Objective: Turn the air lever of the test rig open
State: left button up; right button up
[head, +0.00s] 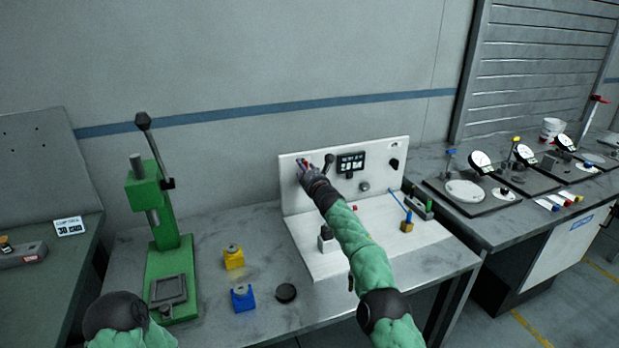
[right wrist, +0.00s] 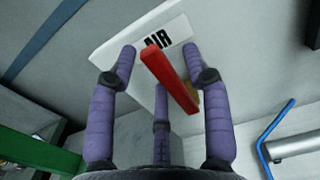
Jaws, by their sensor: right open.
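The test rig (head: 340,212) is a white base with an upright white panel on the table in the head view. In the right wrist view the red air lever (right wrist: 171,76) slants across the panel from below the AIR label (right wrist: 160,40) down to the right, with a brass-coloured piece behind its lower end. My right gripper (right wrist: 160,64) is open. Its purple fingers stand on both sides of the lever, and I see no clear contact. In the head view the right gripper (head: 306,170) is at the panel's left part and hides most of the lever. My left gripper is out of view.
A green press (head: 165,240) stands at left, near a yellow block (head: 233,257), a blue block (head: 242,297) and a black disc (head: 286,292). Dial gauges (head: 481,163) stand on the right bench.

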jog(key=v, duration=0.7)
dwell(0.7)
jog(key=shift+r, duration=0.1)
